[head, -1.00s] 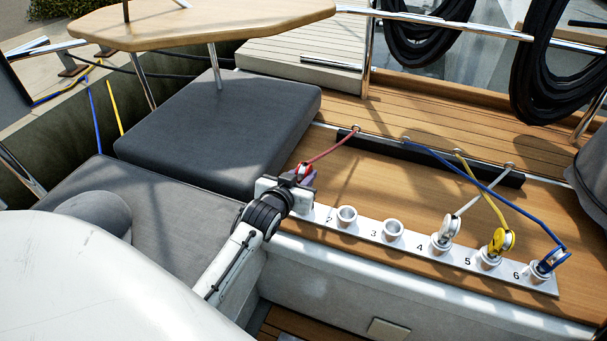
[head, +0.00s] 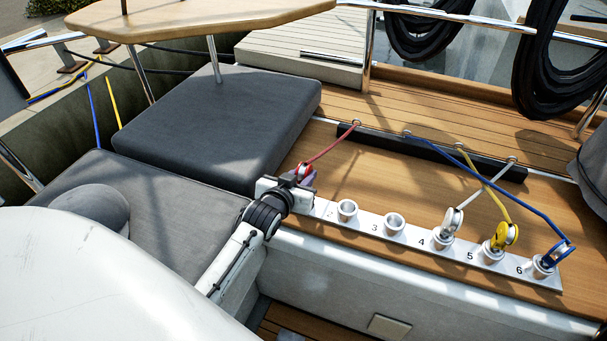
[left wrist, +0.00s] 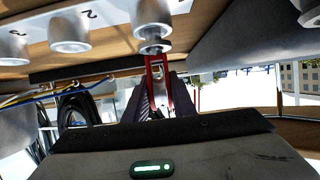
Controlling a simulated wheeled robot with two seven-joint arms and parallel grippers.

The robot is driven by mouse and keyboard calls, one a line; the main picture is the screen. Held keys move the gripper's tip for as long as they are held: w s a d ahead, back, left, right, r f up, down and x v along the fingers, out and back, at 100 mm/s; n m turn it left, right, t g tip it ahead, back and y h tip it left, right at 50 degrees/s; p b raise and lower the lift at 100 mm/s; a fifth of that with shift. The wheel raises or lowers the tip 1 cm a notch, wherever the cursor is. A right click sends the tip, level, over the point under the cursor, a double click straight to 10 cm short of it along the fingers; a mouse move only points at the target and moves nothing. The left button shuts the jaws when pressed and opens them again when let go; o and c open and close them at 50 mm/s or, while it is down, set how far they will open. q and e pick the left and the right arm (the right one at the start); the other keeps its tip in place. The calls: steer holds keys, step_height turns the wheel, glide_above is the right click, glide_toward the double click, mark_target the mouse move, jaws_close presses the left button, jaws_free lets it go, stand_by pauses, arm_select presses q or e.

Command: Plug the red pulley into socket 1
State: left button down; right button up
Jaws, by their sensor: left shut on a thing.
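The red pulley (head: 304,170) is between the fingers of my left gripper (head: 300,181), at the left end of the white socket strip (head: 322,208). Its red rope runs up to the right. In the left wrist view, which is upside down, the red pulley (left wrist: 156,85) is held with its metal plug (left wrist: 153,46) lined up with the mouth of a grey socket (left wrist: 151,14), the end one there. The plug is at or very close to the rim; I cannot tell how far in it is. Socket 1 is hidden behind my gripper in the head view. My right gripper is not in view.
Sockets 2 (head: 347,211) and 3 (head: 393,224) are empty. A white pulley (head: 452,221), a yellow pulley (head: 503,237) and a blue pulley (head: 558,254) stand in sockets 4, 5 and 6. A dark cushion (head: 225,125) lies close to the left.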

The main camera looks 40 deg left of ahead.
arm_select(q)
steer(key=shift+f+b, duration=0.6)
steer(key=shift+f, duration=0.3)
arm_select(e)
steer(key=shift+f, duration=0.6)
arm_select(q)
steer(key=c, duration=1.4)
jaws_free()
steer(key=shift+f, duration=0.1)
steer(key=p+v, duration=0.1)
steer(key=v, duration=0.9)
steer(key=shift+s, duration=0.2)
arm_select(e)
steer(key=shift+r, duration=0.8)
arm_select(q)
steer(key=shift+d, duration=0.1)
